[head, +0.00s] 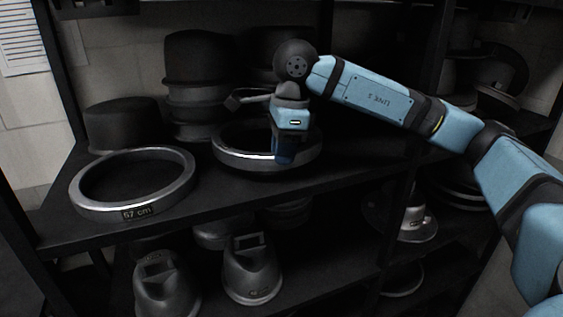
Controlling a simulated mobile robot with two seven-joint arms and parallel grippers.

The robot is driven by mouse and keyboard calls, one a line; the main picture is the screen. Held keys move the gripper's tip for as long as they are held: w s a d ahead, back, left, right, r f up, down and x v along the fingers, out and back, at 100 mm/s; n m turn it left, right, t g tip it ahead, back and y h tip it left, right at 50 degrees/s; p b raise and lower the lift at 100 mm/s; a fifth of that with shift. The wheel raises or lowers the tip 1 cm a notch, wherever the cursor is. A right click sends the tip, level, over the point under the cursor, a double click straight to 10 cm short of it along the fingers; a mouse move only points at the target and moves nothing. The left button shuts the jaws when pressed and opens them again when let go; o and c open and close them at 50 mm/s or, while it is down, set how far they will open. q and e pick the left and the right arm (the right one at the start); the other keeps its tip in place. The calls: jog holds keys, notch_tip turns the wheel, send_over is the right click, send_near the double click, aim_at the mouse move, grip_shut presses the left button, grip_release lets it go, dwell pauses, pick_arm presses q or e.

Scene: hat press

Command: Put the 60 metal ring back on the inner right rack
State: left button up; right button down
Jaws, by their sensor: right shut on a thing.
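A metal ring (236,157) with a shiny silver rim lies at the middle of the dark upper shelf. No size label shows on it, as my right gripper (284,158) covers part of its front. My right gripper points down and is shut on the ring's front right rim. The ring looks level and at about shelf height; I cannot tell if it touches the shelf. A second ring labelled 57 cm (90,199) lies flat at the left of the same shelf. My left gripper is out of view.
Dark hat forms (200,80) stand in stacks behind the rings, with a low one (124,126) at the left. Metal forms (250,270) fill the lower shelf. A dark upright post divides the shelves at the right. Shelf space (350,160) right of the held ring looks clear.

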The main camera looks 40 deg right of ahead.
aim_at(283, 168)
jog(key=shift+f+p, duration=0.4)
jog(key=shift+f, duration=1.35)
jog(key=c, duration=1)
grip_release()
jog(key=shift+r, duration=0.1)
jog(key=r, duration=0.3)
jog(key=r+b, duration=0.1)
jog(key=r, duration=0.2)
jog(key=d+r+b, duration=0.1)
jog(key=r, duration=0.3)
jog(key=shift+s+r, duration=0.1)
jog(key=shift+s, duration=0.25)
jog(key=shift+s+r, duration=0.1)
jog(key=shift+r, duration=0.65)
jog(key=shift+d, duration=0.1)
